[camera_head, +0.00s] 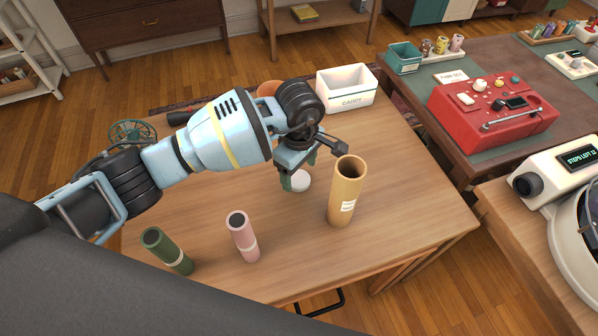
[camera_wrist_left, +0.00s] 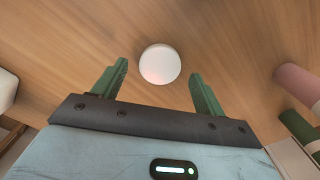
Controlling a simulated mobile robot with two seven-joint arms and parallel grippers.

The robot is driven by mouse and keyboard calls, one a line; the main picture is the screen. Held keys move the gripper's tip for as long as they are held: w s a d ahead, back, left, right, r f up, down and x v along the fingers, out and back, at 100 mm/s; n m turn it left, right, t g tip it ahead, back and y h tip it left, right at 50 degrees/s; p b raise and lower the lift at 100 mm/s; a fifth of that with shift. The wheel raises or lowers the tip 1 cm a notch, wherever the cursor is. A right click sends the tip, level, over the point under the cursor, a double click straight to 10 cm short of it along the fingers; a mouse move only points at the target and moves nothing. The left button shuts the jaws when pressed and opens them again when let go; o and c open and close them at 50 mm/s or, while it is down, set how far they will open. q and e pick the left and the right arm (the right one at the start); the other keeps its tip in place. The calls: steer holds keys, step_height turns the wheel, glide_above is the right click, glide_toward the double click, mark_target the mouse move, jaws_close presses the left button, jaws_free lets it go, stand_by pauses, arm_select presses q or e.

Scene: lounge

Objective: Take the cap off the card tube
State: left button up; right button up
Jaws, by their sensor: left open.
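The tan card tube (camera_head: 345,192) stands upright on the wooden table, with a pale label low on its side. Its top end shows as an open, dark hollow with no cap on it. A round white cap (camera_head: 299,181) lies on the table just left of the tube. In the left wrist view the cap (camera_wrist_left: 160,64) sits centred ahead of the fingers, with clear gaps on both sides. My left gripper (camera_head: 299,169) is open above the cap, its green fingers (camera_wrist_left: 158,88) apart and empty. My right gripper is not in view.
A pink tube (camera_head: 242,238) and a green tube (camera_head: 167,251) stand at the table's front left. A white caddy (camera_head: 346,88) and an orange-brown pot (camera_head: 269,89) are at the back. A green wire item (camera_head: 132,131) lies back left. The table right of the card tube is clear.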

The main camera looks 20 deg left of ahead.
mark_target(299, 179)
arm_select(q)
step_height(299, 179, up, 10)
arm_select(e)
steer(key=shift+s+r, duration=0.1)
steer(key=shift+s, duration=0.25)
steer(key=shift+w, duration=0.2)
